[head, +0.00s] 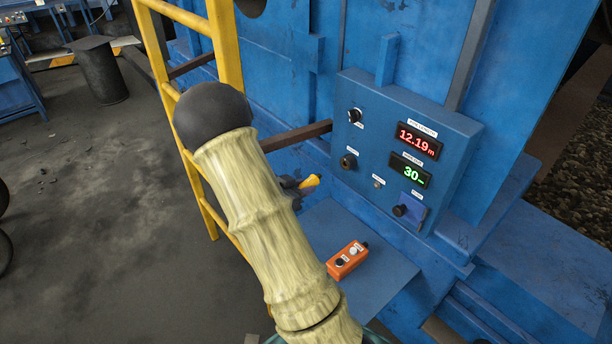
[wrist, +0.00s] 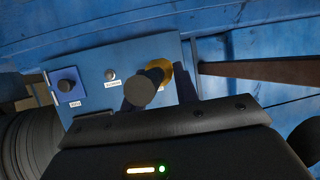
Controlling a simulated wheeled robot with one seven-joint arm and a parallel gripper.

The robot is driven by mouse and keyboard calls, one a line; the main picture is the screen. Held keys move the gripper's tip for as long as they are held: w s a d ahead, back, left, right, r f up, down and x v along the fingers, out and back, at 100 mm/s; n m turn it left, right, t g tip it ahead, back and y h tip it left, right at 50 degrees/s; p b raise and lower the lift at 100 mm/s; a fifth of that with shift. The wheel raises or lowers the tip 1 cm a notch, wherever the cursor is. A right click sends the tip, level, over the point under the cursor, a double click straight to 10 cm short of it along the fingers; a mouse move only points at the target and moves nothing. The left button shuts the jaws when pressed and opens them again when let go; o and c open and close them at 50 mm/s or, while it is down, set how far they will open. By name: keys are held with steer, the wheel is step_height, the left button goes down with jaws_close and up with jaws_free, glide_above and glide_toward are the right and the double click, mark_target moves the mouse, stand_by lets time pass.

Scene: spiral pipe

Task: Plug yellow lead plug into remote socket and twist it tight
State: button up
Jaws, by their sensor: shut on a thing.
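The yellow lead plug (head: 309,183) is held by my gripper (head: 291,185), left of the blue control panel in the head view. In the wrist view my gripper's fingers (wrist: 160,97) are shut on the plug, whose yellow part (wrist: 163,71) shows behind a dark round end. The socket I take for the remote socket (head: 348,162) is the dark round fitting at the panel's lower left. Its label is too small to read. In the head view a gap shows between plug and socket. In the wrist view the plug covers that part of the panel.
An orange two-button box (head: 347,260) lies on the blue shelf (head: 385,280) below the panel (head: 450,140). A black knob (head: 400,210), another knob (head: 354,115) and lit displays are on the panel. A brown bar (head: 295,136) and yellow ladder (head: 226,50) stand left.

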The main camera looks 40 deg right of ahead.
steer(key=shift+s+d+r+m+g+p, duration=0.1)
steer(key=shift+s+r+m+g+p, duration=0.15)
steer(key=shift+s+r+g, duration=0.2)
steer(key=shift+s+d+r+m+g+p, duration=0.1)
steer(key=shift+s+r+m+g+p, duration=0.1)
steer(key=shift+r+m+g, duration=0.25)
steer(key=shift+s, duration=0.1)
steer(key=shift+a+r, duration=0.1)
steer(key=shift+a, duration=0.05)
steer(key=d, duration=0.5)
steer(key=shift+w+d, duration=0.2)
steer(key=shift+d, duration=0.2)
steer(key=shift+w+d, duration=0.2)
steer(key=shift+d, duration=0.3)
stand_by(0.8)
steer(key=shift+s+d, duration=0.1)
steer(key=shift+d, duration=0.2)
